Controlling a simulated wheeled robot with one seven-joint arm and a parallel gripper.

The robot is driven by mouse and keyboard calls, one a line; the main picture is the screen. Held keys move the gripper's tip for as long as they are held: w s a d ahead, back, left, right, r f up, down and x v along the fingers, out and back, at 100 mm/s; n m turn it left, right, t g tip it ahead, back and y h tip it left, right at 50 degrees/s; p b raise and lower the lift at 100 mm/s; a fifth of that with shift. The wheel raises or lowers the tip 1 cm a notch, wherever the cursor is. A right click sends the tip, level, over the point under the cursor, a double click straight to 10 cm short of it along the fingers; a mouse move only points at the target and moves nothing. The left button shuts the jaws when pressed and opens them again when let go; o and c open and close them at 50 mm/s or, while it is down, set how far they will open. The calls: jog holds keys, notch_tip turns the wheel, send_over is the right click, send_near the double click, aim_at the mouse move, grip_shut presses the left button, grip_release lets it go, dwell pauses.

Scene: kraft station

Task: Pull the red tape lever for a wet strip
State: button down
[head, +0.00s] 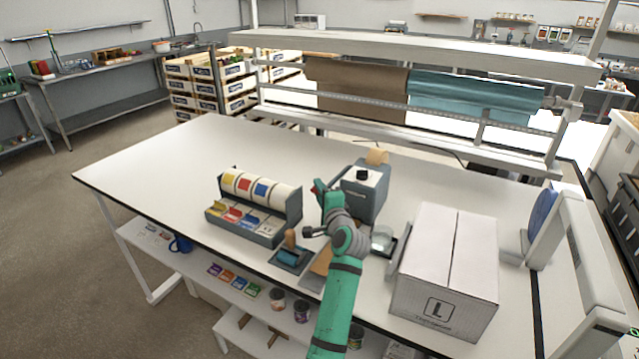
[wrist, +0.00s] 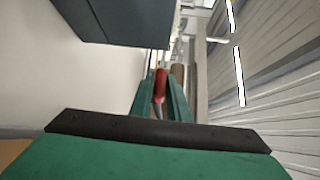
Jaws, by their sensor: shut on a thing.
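The tape dispenser is a dark grey box (head: 366,199) with a black cap on top and brown tape (head: 377,156) at its back, standing on the white table. The red lever (wrist: 160,86) sits between the two green fingers of my gripper (wrist: 162,98) in the wrist view, and the gripper is shut on it. In the head view a bit of red (head: 317,187) shows at the dispenser's left side, beside my wrist. My wrist hides most of the fingers and part of the dispenser there. The dispenser's grey body also fills the upper left of the wrist view (wrist: 110,20).
A grey label holder (head: 290,206) with coloured rolls stands left of my arm. A large white box marked L (head: 443,262) stands close on the right. The table's left part is clear.

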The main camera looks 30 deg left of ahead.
jog(key=shift+w+f, duration=0.15)
jog(key=shift+f, duration=1.25)
jog(key=c, duration=1.8)
grip_release()
jog(key=shift+f, duration=0.1)
jog(key=shift+o, duration=0.2)
jog(key=shift+r, duration=0.25)
jog(key=v, duration=1)
jog(key=shift+s+d, duration=0.25)
jog(key=shift+d, duration=0.05)
jog(key=shift+a+r, duration=0.1)
